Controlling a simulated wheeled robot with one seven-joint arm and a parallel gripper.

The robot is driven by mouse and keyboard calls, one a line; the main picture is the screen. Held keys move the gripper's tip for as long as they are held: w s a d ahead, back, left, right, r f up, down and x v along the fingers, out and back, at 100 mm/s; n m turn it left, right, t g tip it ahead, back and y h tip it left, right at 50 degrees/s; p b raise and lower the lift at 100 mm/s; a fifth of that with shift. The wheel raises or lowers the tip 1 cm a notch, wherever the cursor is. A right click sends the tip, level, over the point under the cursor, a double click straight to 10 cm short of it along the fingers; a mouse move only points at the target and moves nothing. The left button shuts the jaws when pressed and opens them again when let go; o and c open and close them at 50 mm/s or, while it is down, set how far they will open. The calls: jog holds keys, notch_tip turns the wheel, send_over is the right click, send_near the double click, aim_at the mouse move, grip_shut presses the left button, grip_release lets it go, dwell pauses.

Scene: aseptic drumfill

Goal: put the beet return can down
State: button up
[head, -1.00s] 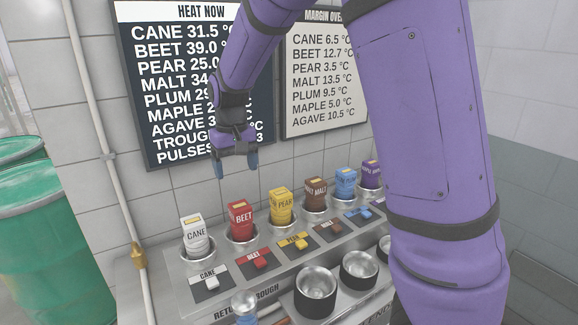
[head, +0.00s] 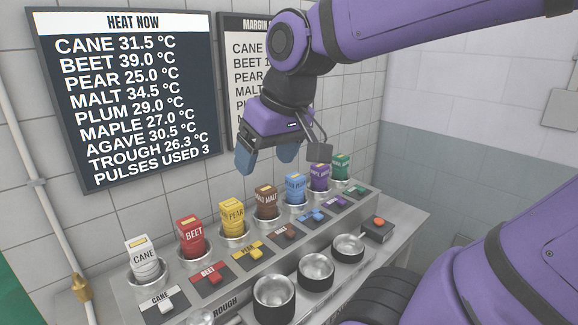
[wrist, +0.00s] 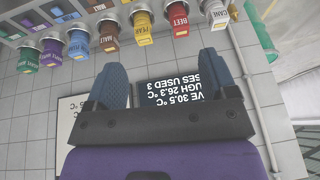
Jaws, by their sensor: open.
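The beet return can (head: 191,235) is red with a BEET label and a yellow patch on top. It sits upright in a metal ring in the row on the bench, between the white cane can and the yellow pear can. It also shows at the top of the wrist view (wrist: 178,18). My gripper (head: 267,160) is open and empty, raised above the can row and apart from the beet can, to its upper right. In the wrist view its two blue fingers (wrist: 162,68) are spread with nothing between them.
The white cane can (head: 143,262), yellow pear can (head: 231,217) and brown malt can (head: 266,203) stand in the same row, with several more to the right. Metal cups (head: 274,297) stand in front. The heat board (head: 125,95) hangs behind.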

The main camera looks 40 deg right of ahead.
jog(key=shift+t+h, duration=0.4)
jog(key=shift+h, duration=0.1)
jog(key=s, duration=0.5)
jog(key=shift+d+f, duration=0.1)
jog(key=shift+f, duration=0.15)
